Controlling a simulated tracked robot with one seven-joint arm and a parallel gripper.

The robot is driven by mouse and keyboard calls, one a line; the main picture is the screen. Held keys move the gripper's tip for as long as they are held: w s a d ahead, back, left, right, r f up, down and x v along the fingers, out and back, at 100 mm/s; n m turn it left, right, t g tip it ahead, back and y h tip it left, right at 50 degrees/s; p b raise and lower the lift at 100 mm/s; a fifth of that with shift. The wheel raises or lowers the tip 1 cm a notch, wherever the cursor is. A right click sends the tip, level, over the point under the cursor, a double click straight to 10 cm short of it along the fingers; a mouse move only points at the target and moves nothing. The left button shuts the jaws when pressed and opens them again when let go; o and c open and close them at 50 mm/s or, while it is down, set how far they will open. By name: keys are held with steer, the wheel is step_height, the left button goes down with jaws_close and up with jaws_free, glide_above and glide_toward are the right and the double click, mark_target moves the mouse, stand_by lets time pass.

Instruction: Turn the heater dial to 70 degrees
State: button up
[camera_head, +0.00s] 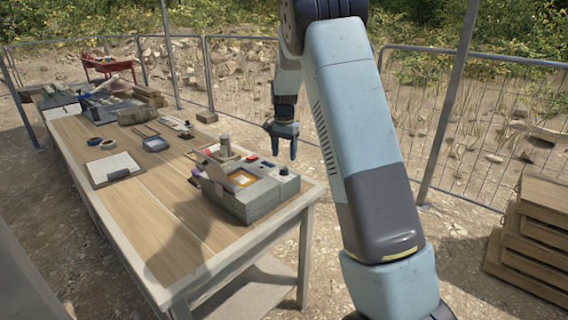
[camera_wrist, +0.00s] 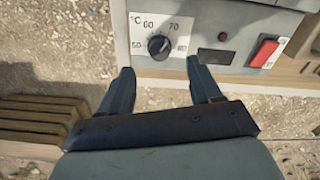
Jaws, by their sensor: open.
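The heater box (camera_head: 252,203) is a grey unit on the near right corner of the bench. Its black round dial (camera_wrist: 158,46) sits on a pale panel (camera_wrist: 205,58) marked °C, with 50, 60, 70 and 80 around it. The dial also shows small in the head view (camera_head: 284,170). I cannot tell surely which mark its pointer faces. My gripper (camera_wrist: 163,75) is open and empty, fingers pointing toward the panel. The dial appears just beyond the fingertips, between them in the picture, and apart from them. In the head view my gripper (camera_head: 282,155) hangs near the box's right end.
A red switch (camera_wrist: 265,51) and a small dark window (camera_wrist: 216,56) are right of the dial. The wooden bench (camera_head: 185,215) also holds a clipboard (camera_head: 115,168) and a small tray (camera_head: 156,144). Stacked wooden boards (camera_head: 530,240) stand at right. A wire fence (camera_head: 455,130) runs behind.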

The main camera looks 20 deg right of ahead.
mark_target(284, 168)
step_height(284, 168, up, 8)
steer(key=shift+f, duration=0.25)
steer(key=s+r+n+t, duration=0.1)
steer(key=s+r+n, duration=0.1)
steer(key=s+r, duration=0.65)
steer(key=s+r+n+t, duration=0.2)
steer(key=s+r, duration=0.2)
steer(key=s, duration=0.9)
steer(key=s+f+n+t, duration=0.1)
steer(key=s+n, duration=0.1)
steer(key=s, duration=0.9)
steer(key=s+a+n+t, duration=0.1)
steer(key=s+n, duration=0.1)
steer(key=s, duration=0.8)
steer(key=shift+s+f+n+t, duration=0.3)
steer(key=shift+s+f, duration=0.05)
steer(key=shift+f, duration=0.05)
